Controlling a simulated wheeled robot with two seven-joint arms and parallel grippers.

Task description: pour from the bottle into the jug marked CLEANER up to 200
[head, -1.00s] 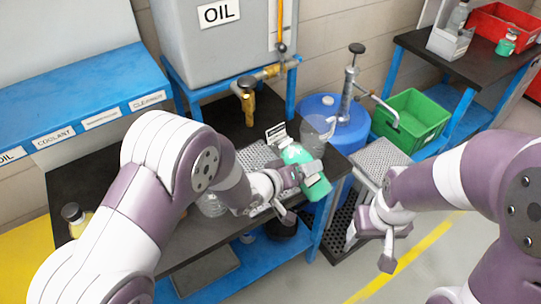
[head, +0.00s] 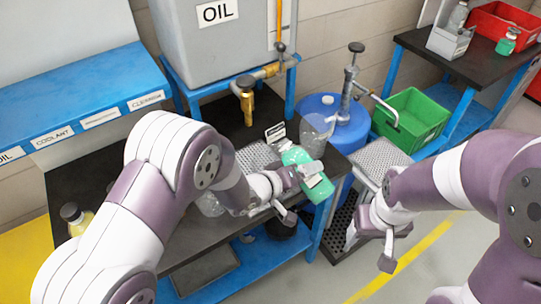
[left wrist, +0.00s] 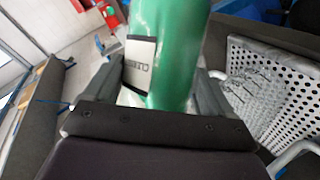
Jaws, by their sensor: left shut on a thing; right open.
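My left gripper (head: 298,178) is shut on the green bottle (head: 297,157), which is tilted over the right end of the dark bench. In the left wrist view the bottle (left wrist: 170,50) fills the middle, with a pale label. A clear jug (head: 317,128) shows just behind the bottle; its marks and level are too small to read. In the left wrist view a clear shape with markings (left wrist: 262,88) shows against a perforated metal plate. I cannot see any stream of liquid. My right gripper (head: 388,245) is open and empty, right of the bench.
A perforated tray (head: 252,157) and a small sign (head: 275,132) are by the bottle. The grey OIL tank (head: 215,50) with a brass tap stands behind. A blue drum (head: 322,104) with a pump and a green crate (head: 412,120) are at the right. A yellow-filled bottle (head: 74,217) stands at left.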

